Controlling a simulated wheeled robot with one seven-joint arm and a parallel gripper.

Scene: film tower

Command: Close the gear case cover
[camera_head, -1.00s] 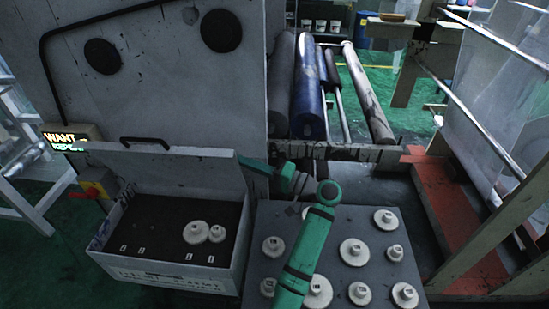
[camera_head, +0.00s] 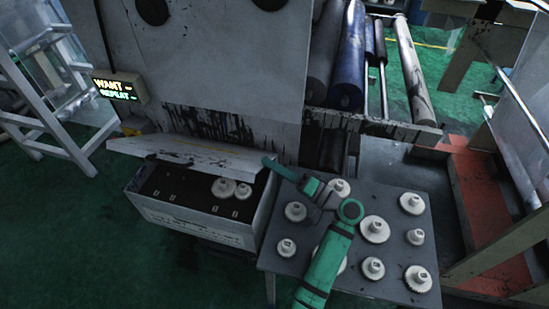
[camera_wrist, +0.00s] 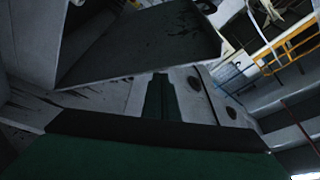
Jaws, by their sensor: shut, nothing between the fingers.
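The gear case (camera_head: 190,224) is a white open box at the centre left in the head view. Its dark inside holds two meshed white gears, the larger gear (camera_head: 223,188) and the smaller gear (camera_head: 243,191). The white cover (camera_head: 205,150) leans partway down over the back of the case, and the front of the inside stays uncovered. My green gripper (camera_head: 270,164) is shut and empty at the cover's right end. I cannot tell whether it touches the cover. In the wrist view the green fingers (camera_wrist: 160,98) show closed together under a large dark panel I cannot identify surely.
A grey table (camera_head: 268,262) with several white gears stands right of the case, under my arm. A lit sign (camera_head: 115,90) reads WANT and REPEAT. The big white machine (camera_head: 215,60) stands behind, with rollers (camera_head: 347,60) to its right.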

